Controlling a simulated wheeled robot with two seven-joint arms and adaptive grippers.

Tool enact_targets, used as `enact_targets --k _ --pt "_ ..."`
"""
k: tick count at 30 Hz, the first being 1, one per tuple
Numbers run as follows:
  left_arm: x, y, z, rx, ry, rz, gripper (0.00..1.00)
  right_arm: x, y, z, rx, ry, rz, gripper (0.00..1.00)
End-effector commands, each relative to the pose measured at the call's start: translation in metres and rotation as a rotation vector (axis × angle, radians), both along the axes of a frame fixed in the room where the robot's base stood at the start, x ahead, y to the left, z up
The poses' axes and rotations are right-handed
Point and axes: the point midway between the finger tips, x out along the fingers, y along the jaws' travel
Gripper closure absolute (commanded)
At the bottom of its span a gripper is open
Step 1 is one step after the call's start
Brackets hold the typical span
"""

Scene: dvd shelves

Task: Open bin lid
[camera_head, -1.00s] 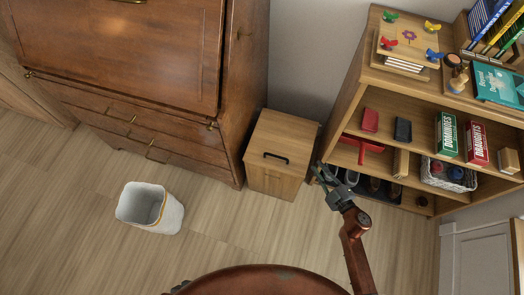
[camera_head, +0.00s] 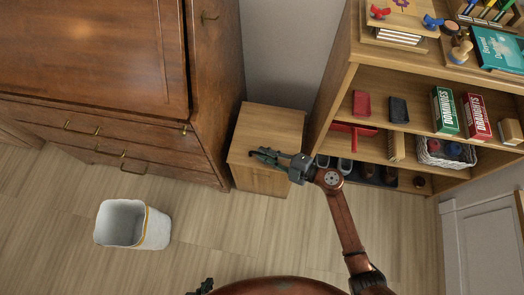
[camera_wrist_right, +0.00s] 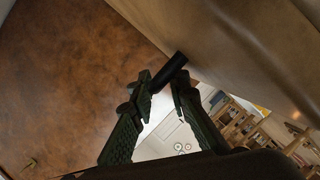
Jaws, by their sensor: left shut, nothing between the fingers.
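The wooden bin (camera_head: 262,122) is a light-brown box between the dark cabinet and the shelf, with its lid down. My right gripper (camera_head: 258,155) is over the front of the lid and hides the handle in the head view. In the right wrist view, the black handle (camera_wrist_right: 170,71) lies at the fingertips of my right gripper (camera_wrist_right: 164,88). The fingers stand apart, with the handle's end close to the left-hand finger. My left gripper (camera_head: 202,287) shows only in part at the bottom edge, shut and empty, far from the bin.
A white open waste basket (camera_head: 155,230) stands on the floor at left. The dark cabinet (camera_head: 212,90) rises left of the bin. The shelf (camera_head: 345,75) on the right holds games, shoes and a basket (camera_head: 433,155).

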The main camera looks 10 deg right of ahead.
Motion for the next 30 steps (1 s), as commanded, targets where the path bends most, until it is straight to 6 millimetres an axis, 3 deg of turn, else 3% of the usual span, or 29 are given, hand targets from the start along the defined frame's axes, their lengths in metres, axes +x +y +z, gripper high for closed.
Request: enact_targets --k 12,19,30 --pt "0.0035 -0.0012 -0.0054 -0.004 -0.028 0.005 1.0 0.0054 0.007 -0.0004 0.001 -0.002 -0.001 0.84" --pt "0.0035 -0.0011 -0.0054 -0.004 -0.027 0.005 1.0 0.0052 0.0069 -0.0007 0.001 -0.002 -0.001 0.99" --pt "0.0038 -0.0011 -0.0052 -0.004 -0.027 0.005 1.0 0.0052 0.0065 -0.0009 0.001 -0.001 -0.001 1.0"
